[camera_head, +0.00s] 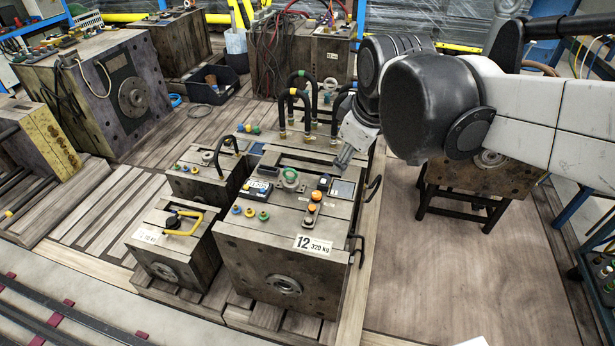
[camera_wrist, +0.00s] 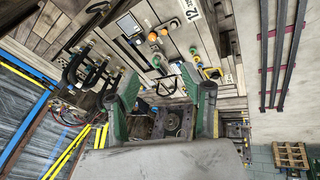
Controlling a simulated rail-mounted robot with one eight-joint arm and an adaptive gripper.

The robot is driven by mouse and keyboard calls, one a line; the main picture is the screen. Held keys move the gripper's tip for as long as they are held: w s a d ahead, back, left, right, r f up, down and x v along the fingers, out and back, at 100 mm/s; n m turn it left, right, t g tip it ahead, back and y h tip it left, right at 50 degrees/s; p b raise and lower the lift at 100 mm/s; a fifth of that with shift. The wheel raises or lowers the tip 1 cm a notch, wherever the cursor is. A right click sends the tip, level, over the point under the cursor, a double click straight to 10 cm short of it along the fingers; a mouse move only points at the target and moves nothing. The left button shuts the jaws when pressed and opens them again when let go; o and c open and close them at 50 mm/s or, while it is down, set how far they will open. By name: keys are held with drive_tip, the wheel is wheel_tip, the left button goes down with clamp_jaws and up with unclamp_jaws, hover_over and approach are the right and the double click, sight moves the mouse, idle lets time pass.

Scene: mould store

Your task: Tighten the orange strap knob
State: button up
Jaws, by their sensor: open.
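A large steel mould (camera_head: 243,243) labelled 12 and 320 kg stands in the middle of the head view. On its top, right of centre, orange knobs (camera_head: 316,195) sit in a short row running toward the label. Which one is the strap knob I cannot tell. In the wrist view the orange knobs (camera_wrist: 152,37) show near the top centre. My gripper (camera_head: 344,158) hangs above the mould's back right part, behind the knobs and apart from them. In the wrist view its green-edged fingers (camera_wrist: 165,84) are spread, with nothing held between them.
Tall black lifting loops (camera_head: 300,98) stand behind the mould. A green ring (camera_head: 290,177) and small coloured knobs (camera_head: 250,212) share its top. A smaller mould with a yellow handle (camera_head: 185,222) stands left. Floor at right is clear before a black stand (camera_head: 465,200).

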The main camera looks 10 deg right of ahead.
drive_tip(key=w+f+n+g+b, duration=0.25)
drive_tip(key=w+f+n, duration=0.45)
drive_tip(key=w, duration=0.5)
drive_tip(key=n+g+b, duration=0.2)
drive_tip(key=n+b, duration=0.2)
drive_tip(key=n, duration=0.7)
approach(317, 195)
drive_tip(key=f+b, duration=0.2)
drive_tip(key=f, duration=0.2)
drive_tip(key=f+b, duration=0.2)
drive_tip(key=f, duration=0.3)
drive_tip(key=shift+w, duration=0.25)
clamp_jaws()
